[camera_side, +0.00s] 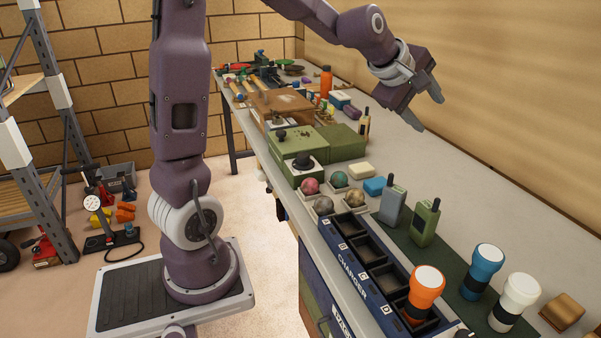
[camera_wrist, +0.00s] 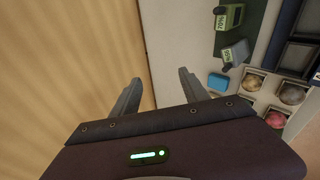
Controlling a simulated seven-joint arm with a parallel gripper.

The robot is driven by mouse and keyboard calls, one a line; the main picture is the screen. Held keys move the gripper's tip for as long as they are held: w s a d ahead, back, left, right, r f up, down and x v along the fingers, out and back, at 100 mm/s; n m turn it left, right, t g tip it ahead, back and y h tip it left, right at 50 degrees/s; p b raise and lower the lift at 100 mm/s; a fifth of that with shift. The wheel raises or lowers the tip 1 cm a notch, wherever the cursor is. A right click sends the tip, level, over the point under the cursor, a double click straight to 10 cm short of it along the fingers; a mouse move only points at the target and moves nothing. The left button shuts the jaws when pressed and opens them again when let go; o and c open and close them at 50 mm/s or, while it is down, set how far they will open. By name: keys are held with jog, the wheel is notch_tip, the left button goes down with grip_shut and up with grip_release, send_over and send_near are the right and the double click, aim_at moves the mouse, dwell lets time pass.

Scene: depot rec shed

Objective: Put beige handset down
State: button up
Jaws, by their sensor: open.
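The beige handset (camera_side: 364,128), with a short black antenna, stands upright on the bench beside the dark green box, toward the far half. My gripper (camera_side: 428,108) is open and empty, raised above the bench to the right of the beige handset and apart from it. In the wrist view my gripper's two fingers (camera_wrist: 159,77) are spread with nothing between them. The beige handset does not show in the wrist view. A grey handset (camera_side: 392,204) and a green handset (camera_side: 425,224) stand on a dark green mat (camera_side: 452,262); both also show in the wrist view.
A blue charger (camera_side: 352,275) with several bays lies along the front edge, an orange-topped torch (camera_side: 426,290) in its near end. Blue (camera_side: 483,270) and white (camera_side: 514,300) torches stand nearby. Balls, a blue block (camera_side: 374,186) and green boxes (camera_side: 343,143) crowd the middle.

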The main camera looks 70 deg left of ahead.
jog(key=s+d+m, duration=0.3)
jog(key=s+m, duration=0.1)
jog(key=s, duration=0.2)
jog(key=s+d+m+g+h, duration=0.1)
jog(key=s+d+m, duration=0.2)
jog(key=s, duration=0.3)
jog(key=s+d+m+g, duration=0.1)
jog(key=s+d+m, duration=0.2)
jog(key=s+m, duration=0.2)
jog(key=shift+s+d, duration=0.2)
jog(key=shift+s, duration=0.65)
jog(key=s+f+m, duration=0.1)
jog(key=s+m, duration=0.1)
jog(key=s, duration=0.2)
jog(key=s+f+m+g, duration=0.1)
jog(key=s+m, duration=0.2)
jog(key=s, duration=0.1)
jog(key=s+f+m, duration=0.2)
jog(key=s, duration=0.3)
jog(key=shift+s+d+m+g+h, duration=0.1)
jog(key=shift+d+m+g+h, duration=0.2)
jog(key=shift+d+m+g, duration=0.1)
jog(key=c, duration=0.3)
jog(key=shift+r, duration=0.1)
